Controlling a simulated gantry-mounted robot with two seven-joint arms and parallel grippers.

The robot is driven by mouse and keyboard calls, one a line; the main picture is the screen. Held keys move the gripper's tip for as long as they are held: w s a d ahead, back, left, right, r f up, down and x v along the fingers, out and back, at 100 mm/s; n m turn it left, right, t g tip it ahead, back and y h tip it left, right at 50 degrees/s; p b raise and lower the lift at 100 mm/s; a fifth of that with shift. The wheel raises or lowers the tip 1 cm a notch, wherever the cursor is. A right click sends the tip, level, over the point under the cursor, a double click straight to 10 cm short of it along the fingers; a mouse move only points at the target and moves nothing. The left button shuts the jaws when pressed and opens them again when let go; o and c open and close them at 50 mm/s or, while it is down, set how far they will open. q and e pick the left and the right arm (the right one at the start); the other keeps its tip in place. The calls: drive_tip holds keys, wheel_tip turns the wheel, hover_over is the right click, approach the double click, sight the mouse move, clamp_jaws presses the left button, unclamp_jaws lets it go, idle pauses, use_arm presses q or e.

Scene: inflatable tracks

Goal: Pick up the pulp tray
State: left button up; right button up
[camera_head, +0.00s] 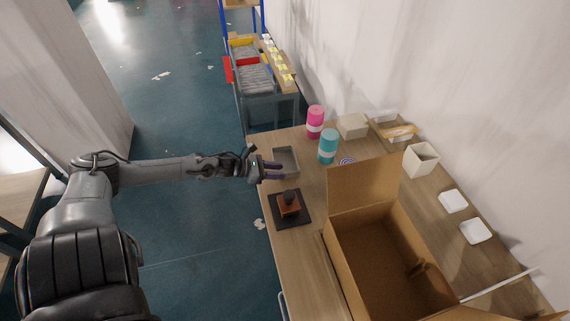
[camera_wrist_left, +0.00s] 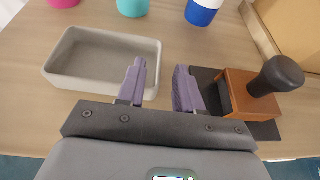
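The grey pulp tray (camera_head: 288,157) is a shallow rectangular open tray, lying on the wooden table near its left edge. It also shows at the left of the left wrist view (camera_wrist_left: 95,84) and looks empty. My left gripper (camera_head: 273,170) is at the tray's near side. In the left wrist view, its purple fingers (camera_wrist_left: 162,80) are apart with nothing between them. The left finger overlaps the tray's right front corner in the picture; I cannot tell whether it touches. My right gripper is not in view.
A wooden block with a black knob (camera_head: 289,204) sits on a dark mat close by. Pink (camera_head: 315,122) and teal (camera_head: 328,146) cups stand behind the tray. A large open cardboard box (camera_head: 365,185) takes up the table's right side.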

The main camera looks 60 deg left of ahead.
use_arm(q)
drive_tip(key=shift+b+x, duration=0.6)
drive_tip(key=shift+x, duration=1.8)
clamp_jaws()
